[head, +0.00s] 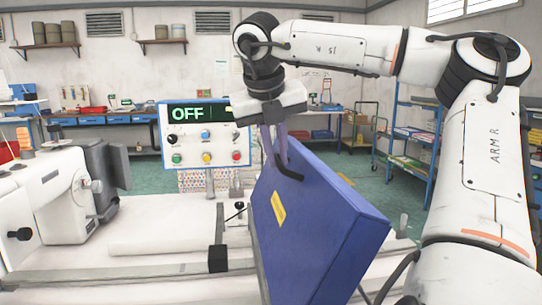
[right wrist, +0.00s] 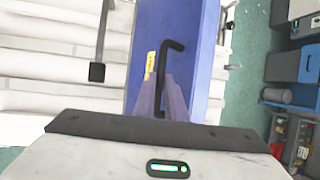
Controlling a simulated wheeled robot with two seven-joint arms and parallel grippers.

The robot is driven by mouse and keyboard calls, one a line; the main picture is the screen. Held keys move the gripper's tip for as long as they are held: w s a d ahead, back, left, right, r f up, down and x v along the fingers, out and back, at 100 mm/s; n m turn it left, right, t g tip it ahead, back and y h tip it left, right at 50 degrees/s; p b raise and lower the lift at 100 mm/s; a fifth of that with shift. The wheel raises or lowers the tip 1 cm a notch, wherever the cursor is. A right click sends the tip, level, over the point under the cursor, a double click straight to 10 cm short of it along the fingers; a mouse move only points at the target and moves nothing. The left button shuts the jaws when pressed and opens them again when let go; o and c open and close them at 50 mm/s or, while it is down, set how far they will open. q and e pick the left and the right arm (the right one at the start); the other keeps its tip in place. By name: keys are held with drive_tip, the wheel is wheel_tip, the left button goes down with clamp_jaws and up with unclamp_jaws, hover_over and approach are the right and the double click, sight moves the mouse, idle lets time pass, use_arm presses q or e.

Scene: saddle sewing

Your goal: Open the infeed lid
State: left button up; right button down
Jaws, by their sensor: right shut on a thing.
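The infeed lid (head: 318,228) is a large blue panel with a yellow label, standing steeply tilted on the white machine bed in the head view. It also shows in the right wrist view (right wrist: 196,50). A black bent handle (head: 288,172) sticks out from its upper part; the handle also shows in the right wrist view (right wrist: 163,65). My right gripper (head: 275,155) comes down from above, with its purple fingers shut on the handle. In the right wrist view the fingers (right wrist: 166,95) close around the handle's lower part. My left gripper is not in view.
A control panel (head: 205,133) reading OFF stands behind the lid. A white sewing machine (head: 50,200) stands at the left. A black block (head: 218,258) sits on a rail left of the lid. A blue shelf rack (head: 415,140) stands at the back right.

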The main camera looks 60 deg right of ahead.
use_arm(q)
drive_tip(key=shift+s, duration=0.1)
use_arm(e)
drive_tip(key=shift+w+a+f, duration=0.1)
drive_tip(key=shift+a+f, duration=0.2)
drive_tip(key=shift+f, duration=0.4)
drive_tip(key=c, duration=2)
unclamp_jaws()
drive_tip(key=shift+o, duration=0.9)
drive_tip(key=shift+w+d, duration=0.25)
drive_tip(key=shift+w, duration=0.1)
use_arm(q)
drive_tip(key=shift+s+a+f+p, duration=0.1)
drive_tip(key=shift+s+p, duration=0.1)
drive_tip(key=shift+p, duration=0.15)
use_arm(e)
drive_tip(key=v, duration=1)
drive_tip(key=shift+r, duration=0.35)
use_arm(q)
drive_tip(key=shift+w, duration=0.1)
use_arm(e)
drive_tip(key=shift+s, duration=0.1)
